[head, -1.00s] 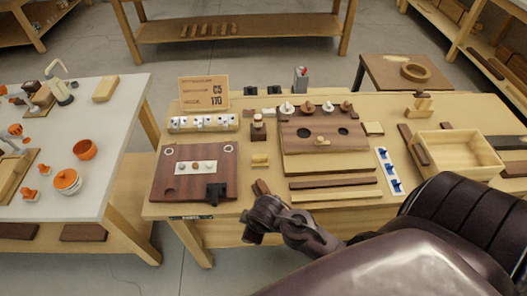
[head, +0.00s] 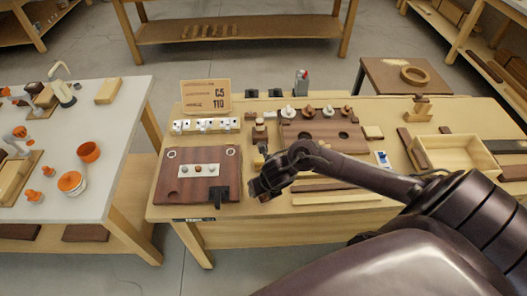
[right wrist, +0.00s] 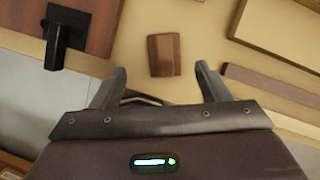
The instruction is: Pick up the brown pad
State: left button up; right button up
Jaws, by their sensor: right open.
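The brown pad (right wrist: 163,55) is a small dark reddish-brown block lying on the pale wood bench in the right wrist view. My right gripper (right wrist: 160,78) is open and empty. The pad lies just beyond its fingertips, roughly centred between them, with bare bench on both sides. In the head view my right gripper (head: 262,182) is over the bench, just right of the dark square board, and it hides the pad there. My left gripper is not in view.
The dark square board (head: 171,187) with a black bracket (head: 219,194) stands to the left. Long wood strips (right wrist: 272,85) lie to the right. A larger board with knobs (head: 325,128) is behind, and an open wooden box (head: 455,158) is at the far right.

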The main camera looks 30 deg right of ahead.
jog(key=x, duration=0.6)
jog(key=shift+w+d+f, duration=0.15)
jog(key=shift+d+f, duration=0.1)
jog(key=shift+d, duration=0.1)
jog(key=shift+c, duration=0.3)
jog(key=c, duration=1)
notch_tip(320, 180, up, 20)
jog(key=p, duration=0.4)
